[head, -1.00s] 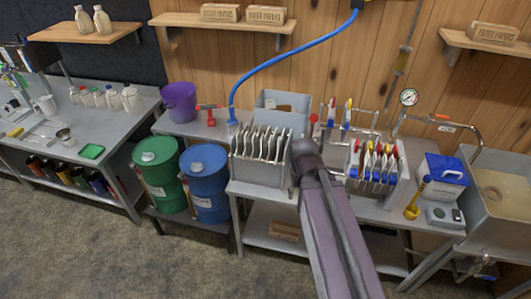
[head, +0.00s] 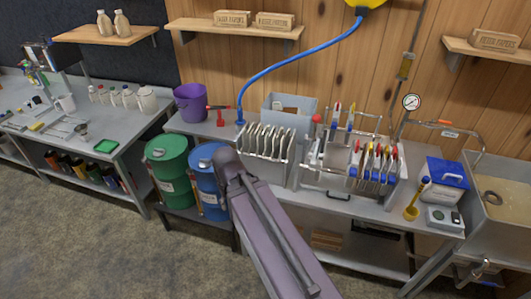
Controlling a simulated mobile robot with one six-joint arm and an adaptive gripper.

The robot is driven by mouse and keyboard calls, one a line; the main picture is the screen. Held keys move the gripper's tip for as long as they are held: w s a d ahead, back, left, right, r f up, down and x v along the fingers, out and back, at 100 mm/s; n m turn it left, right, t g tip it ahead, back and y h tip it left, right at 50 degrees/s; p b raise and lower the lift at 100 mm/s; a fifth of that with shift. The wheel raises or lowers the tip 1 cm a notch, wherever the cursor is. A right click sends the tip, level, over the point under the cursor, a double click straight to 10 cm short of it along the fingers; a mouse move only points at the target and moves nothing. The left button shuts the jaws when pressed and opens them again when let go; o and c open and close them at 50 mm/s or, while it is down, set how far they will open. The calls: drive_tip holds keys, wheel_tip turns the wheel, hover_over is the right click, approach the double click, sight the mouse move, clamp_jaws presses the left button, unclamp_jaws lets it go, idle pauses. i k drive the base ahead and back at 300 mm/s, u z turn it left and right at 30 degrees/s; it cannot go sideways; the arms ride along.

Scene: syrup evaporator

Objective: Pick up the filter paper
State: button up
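Boxes with filter paper labels stand on the wall shelves: one box (head: 232,19) and another box (head: 276,21) on the middle shelf, and one box (head: 495,39) on the right shelf. No loose filter paper sheet can be made out. A filter press with upright plates (head: 372,165) stands on the middle bench. A rack of pale plates (head: 266,141) is to its left. My purple-grey arm rises from the bottom and ends in view before the blue drum. My gripper cannot be seen, so its state is hidden.
A blue drum (head: 207,180), a green drum (head: 168,172) and a purple bucket (head: 190,103) are left of the press. A blue hose (head: 290,62) hangs above the bench. The left floor is clear.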

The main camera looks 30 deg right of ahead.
sight(284, 141)
drive_tip(key=u, duration=0.65)
drive_tip(key=k, duration=0.9)
drive_tip(key=z, duration=1.25)
drive_tip(key=i, duration=0.95)
drive_tip(key=u, duration=0.1)
